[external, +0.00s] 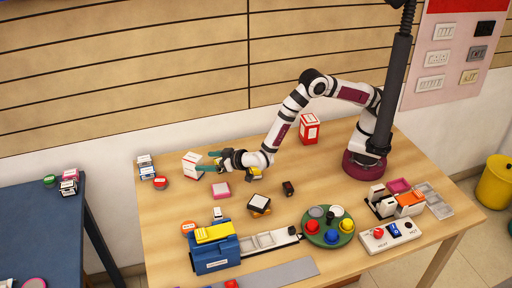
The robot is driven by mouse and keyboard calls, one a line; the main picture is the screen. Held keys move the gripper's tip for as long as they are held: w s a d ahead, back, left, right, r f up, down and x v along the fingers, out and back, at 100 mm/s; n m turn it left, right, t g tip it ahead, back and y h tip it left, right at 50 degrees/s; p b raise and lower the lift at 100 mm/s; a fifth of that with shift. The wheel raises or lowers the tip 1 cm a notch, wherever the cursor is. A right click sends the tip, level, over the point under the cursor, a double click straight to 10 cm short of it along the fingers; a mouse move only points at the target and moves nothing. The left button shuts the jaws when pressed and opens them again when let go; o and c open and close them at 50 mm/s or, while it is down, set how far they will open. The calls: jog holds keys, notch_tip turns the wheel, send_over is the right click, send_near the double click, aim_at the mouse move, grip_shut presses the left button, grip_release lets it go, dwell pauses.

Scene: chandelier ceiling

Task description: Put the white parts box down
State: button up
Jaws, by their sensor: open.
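The white parts box (191,166) is at the left part of the wooden table, a white box with reddish edges, slightly tilted in the picture. My gripper (209,163) is open, with its teal fingers pointing left at the right side of the box. The fingertips are at or beside the box; I cannot tell whether they touch it. I cannot tell for certain whether the box's base rests fully on the table.
A pink block (221,190) lies just below my gripper. A red and white box (309,128) stands at the back. A blue machine (215,252), a green turntable (327,232) and a button panel (390,235) fill the front. Small items (146,166) stand left of the box.

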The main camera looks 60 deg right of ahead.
jog(key=s+d+r+m+g+y, duration=0.2)
jog(key=s+d+r+g+y, duration=0.2)
jog(key=s+d+r+g, duration=0.55)
jog(key=s+d+r+m+g+h, duration=0.1)
jog(key=s+d+r+g, duration=0.1)
jog(key=s+d, duration=0.8)
jog(key=s+d+r+m+g+h, duration=0.1)
jog(key=s+d+r+m+g, duration=0.1)
jog(key=s+d, duration=0.7)
jog(key=s+r, duration=0.1)
jog(key=s, duration=0.6)
jog(key=shift+s+d+r+m, duration=0.25)
jog(key=shift+d+r+m, duration=0.05)
jog(key=shift+d+r, duration=0.05)
